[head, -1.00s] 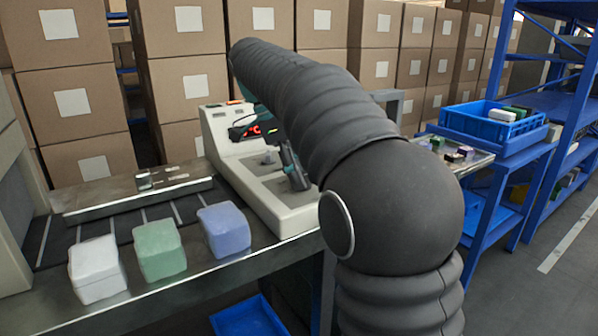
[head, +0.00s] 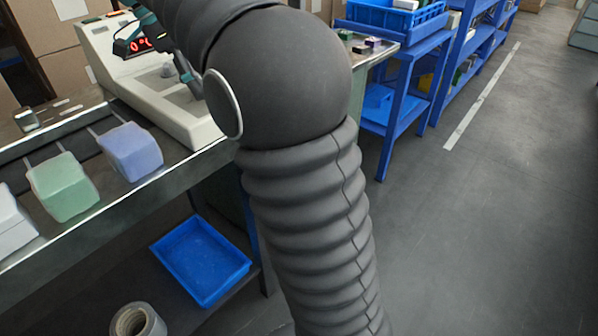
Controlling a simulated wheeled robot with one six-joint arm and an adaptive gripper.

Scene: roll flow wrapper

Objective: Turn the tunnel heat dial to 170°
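The beige control console (head: 98,42) of the wrapper stands at the upper left of the head view. Its small display (head: 139,46) glows red and seems to read 0 °C. A small grey knob (head: 168,71) shows on the sloped panel below the display; I cannot read any markings by it. My gripper (head: 156,64), dark with teal parts, hangs over the console, partly hidden by my arm. Its two fingers look spread apart, one by the display and one right of the knob, with nothing seen between them. I cannot tell whether a finger touches the panel.
White (head: 12,228), green (head: 62,187) and blue (head: 131,151) blocks sit on the conveyor at left. A blue tray (head: 201,259) and a roll (head: 137,321) lie on the lower shelf. Blue racks (head: 405,75) stand behind at right. The floor at right is clear.

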